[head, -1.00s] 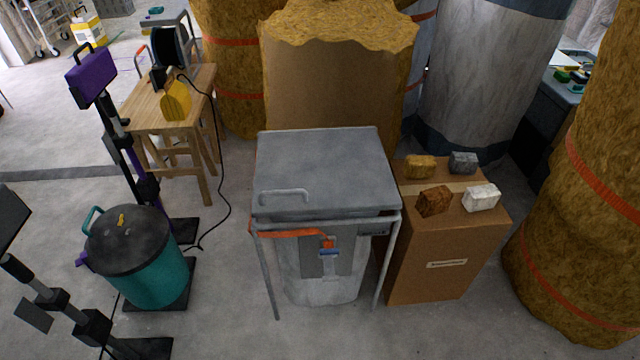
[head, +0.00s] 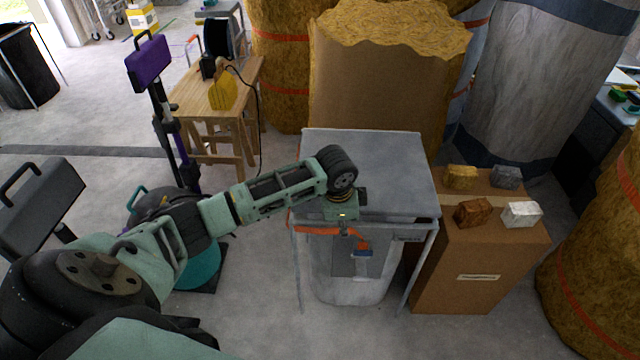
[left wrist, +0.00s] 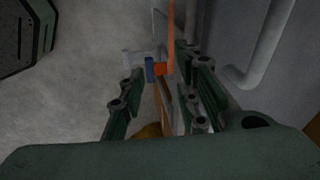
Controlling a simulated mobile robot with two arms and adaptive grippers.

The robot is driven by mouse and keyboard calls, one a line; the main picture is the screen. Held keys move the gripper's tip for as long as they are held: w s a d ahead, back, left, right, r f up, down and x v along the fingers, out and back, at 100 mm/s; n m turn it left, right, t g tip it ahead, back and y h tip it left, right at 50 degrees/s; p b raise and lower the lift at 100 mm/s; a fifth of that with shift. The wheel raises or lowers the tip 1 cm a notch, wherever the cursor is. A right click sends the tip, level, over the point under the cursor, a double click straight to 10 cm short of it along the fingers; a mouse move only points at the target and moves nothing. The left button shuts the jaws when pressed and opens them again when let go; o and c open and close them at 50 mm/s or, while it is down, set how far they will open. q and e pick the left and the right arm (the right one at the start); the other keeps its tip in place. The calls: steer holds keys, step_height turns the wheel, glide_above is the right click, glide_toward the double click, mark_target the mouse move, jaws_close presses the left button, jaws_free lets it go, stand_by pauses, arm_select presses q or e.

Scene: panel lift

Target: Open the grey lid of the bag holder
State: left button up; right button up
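The bag holder is a grey tube frame (head: 430,262) with a pale bag (head: 328,285) hanging in it. Its flat grey lid (head: 385,150) lies shut on top. My left arm reaches in from the left, and its wrist covers the lid's front-left part and the handle there. My left gripper (left wrist: 165,88) points down at the holder's front, fingers apart, with an orange strap (left wrist: 171,35) and a blue clip (left wrist: 149,69) showing between or beyond them. A bent grey tube (left wrist: 262,50), apparently the lid handle, is right of the fingers, outside them. My right gripper is out of view.
A cardboard box (head: 475,265) with several small blocks stands close on the right. A tall straw-topped bale (head: 375,90) is right behind the holder. A wooden bench (head: 205,98) is farther back.

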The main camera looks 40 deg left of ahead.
arm_select(q)
steer(key=w+a+r+y, duration=0.1)
steer(key=w+a+r, duration=0.2)
steer(key=a+r, duration=0.8)
steer(key=shift+m+g, duration=0.4)
steer(key=f, duration=0.6)
steer(key=shift+w+d+f, duration=0.2)
steer(key=shift+w+f, duration=0.1)
steer(key=shift+w, duration=0.1)
jaws_close()
